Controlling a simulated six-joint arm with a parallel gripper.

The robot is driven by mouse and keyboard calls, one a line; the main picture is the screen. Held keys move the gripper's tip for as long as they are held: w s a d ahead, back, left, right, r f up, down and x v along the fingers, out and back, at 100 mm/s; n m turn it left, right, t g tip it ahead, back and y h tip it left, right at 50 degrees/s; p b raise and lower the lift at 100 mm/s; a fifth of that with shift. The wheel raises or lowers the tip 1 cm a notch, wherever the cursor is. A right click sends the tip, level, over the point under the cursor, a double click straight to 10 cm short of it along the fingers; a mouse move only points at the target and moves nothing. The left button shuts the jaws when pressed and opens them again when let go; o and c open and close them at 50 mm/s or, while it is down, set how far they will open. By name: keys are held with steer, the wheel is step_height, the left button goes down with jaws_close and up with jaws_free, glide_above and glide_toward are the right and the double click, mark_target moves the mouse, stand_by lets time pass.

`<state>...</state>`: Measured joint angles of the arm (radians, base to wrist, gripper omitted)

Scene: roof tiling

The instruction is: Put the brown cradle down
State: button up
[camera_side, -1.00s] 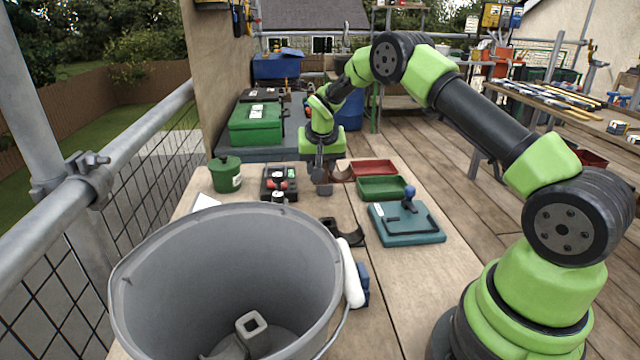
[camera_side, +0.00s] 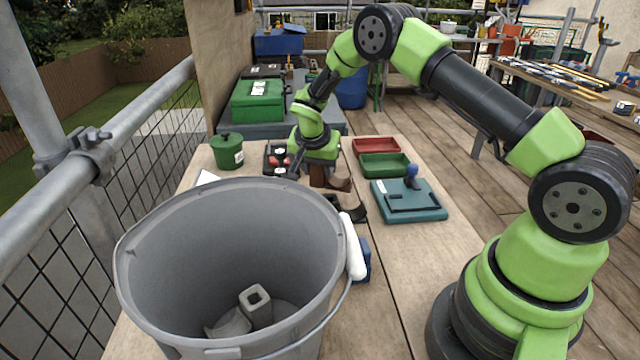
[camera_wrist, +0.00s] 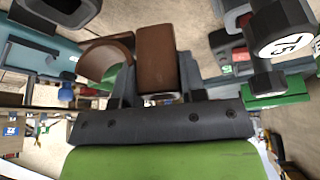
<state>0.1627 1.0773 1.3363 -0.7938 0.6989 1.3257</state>
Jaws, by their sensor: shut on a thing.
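The brown cradle (camera_side: 338,184) is in my gripper (camera_side: 315,174), above the front workbench in the side view. In the wrist view its brown block (camera_wrist: 157,58) sits between the two fingers of my gripper (camera_wrist: 156,88), and its curved saddle (camera_wrist: 108,58) sticks out to the left. My gripper is shut on the block. The cradle's underside and any gap to the bench are hard to judge in the side view.
A black cradle (camera_side: 354,209) lies close in front. A grey bucket (camera_side: 135,260) fills the near left. A teal board (camera_side: 425,207) with a blue knob, green tray (camera_side: 384,164), red tray (camera_side: 376,146) and green pot (camera_side: 227,152) stand around.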

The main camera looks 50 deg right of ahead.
mark_target(317, 176)
steer(key=shift+f, duration=2)
steer(key=shift+f, duration=0.15)
steer(key=o, duration=1)
steer(key=shift+c, duration=0.2)
steer(key=s+a+r+n+y, duration=0.1)
steer(key=s+a+r, duration=0.2)
steer(key=r, duration=0.7)
steer(key=s+a+r+n, duration=0.1)
steer(key=s+a+r, duration=0.15)
steer(key=r, duration=0.65)
steer(key=s+a+r+n+t+y, duration=0.2)
steer(key=s+a+r+n, duration=0.1)
steer(key=s, duration=0.7)
steer(key=s+a+r+n+t+y, duration=0.3)
steer(key=s+a+r, duration=0.3)
steer(key=s, duration=0.5)
steer(key=shift+s+a+r+n, duration=0.15)
steer(key=shift+a+r+n, duration=0.15)
steer(key=shift+r+n, duration=0.4)
